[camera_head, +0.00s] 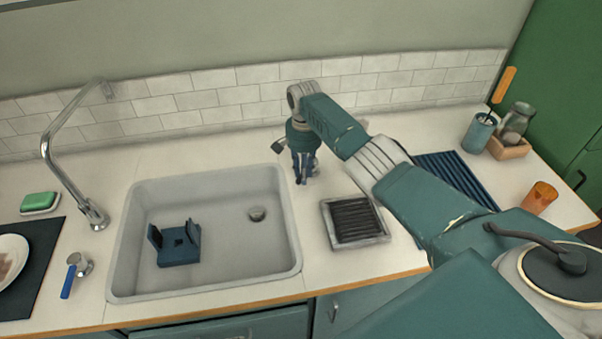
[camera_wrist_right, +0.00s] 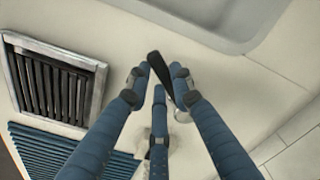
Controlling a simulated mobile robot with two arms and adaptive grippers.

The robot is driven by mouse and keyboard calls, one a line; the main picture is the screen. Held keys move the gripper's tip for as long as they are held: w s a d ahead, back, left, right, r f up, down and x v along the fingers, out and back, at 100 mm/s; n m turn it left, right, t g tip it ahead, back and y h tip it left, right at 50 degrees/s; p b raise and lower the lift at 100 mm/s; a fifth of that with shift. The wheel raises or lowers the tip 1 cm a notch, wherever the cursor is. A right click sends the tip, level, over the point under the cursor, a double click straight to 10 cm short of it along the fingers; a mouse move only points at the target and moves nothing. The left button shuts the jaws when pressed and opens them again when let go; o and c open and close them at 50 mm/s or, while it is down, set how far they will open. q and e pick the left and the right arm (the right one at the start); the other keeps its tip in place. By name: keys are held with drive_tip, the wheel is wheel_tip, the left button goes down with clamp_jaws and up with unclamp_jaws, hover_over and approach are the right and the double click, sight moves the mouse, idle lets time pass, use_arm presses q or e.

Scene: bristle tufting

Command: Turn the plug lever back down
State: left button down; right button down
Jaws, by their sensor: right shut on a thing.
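The plug lever is a thin black handle (camera_wrist_right: 158,72) with a small silver part (camera_wrist_right: 182,115) near its lower end, seen in the wrist view beside the sink's rim. My right gripper (camera_head: 304,180) is at the counter just right of the sink (camera_head: 285,205) in the head view. In the wrist view its blue fingers (camera_wrist_right: 158,88) are closed around the black handle, which stands out tilted between them. The drain (camera_head: 257,214) shows in the sink floor. My left gripper is out of view.
A blue holder (camera_head: 180,255) lies in the sink. A framed black grate (camera_head: 355,219) and a ribbed dark blue mat (camera_head: 458,176) lie right of the gripper. A tall tap (camera_head: 48,150) and a blue-handled fitting (camera_head: 68,281) stand left. An orange cup (camera_head: 540,198) is far right.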

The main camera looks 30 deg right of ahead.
drive_tip(key=shift+s+d+r+n+p, duration=0.25)
drive_tip(key=shift+s+d+n+p, duration=0.25)
drive_tip(key=shift+n+p, duration=0.4)
drive_tip(key=shift+s+d+n, duration=0.15)
drive_tip(key=shift+n, duration=0.45)
drive_tip(key=shift+s+d+f+n+p, duration=0.1)
drive_tip(key=shift+s+d+n+p, duration=0.15)
drive_tip(key=shift+d+n+p, duration=0.4)
drive_tip(key=shift+s+d+n, duration=0.25)
drive_tip(key=shift+d+n, duration=0.15)
drive_tip(key=shift+n, duration=0.75)
drive_tip(key=shift+s+d+n, duration=0.1)
drive_tip(key=shift+d+n, duration=0.25)
drive_tip(key=shift+n, duration=0.25)
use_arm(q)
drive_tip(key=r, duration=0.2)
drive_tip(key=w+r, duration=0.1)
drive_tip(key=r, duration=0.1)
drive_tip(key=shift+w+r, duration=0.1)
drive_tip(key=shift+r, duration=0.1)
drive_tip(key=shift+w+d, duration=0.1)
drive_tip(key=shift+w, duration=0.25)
use_arm(e)
drive_tip(key=shift+d, duration=0.15)
drive_tip(key=c, duration=1.5)
unclamp_jaws()
drive_tip(key=shift+f, duration=0.1)
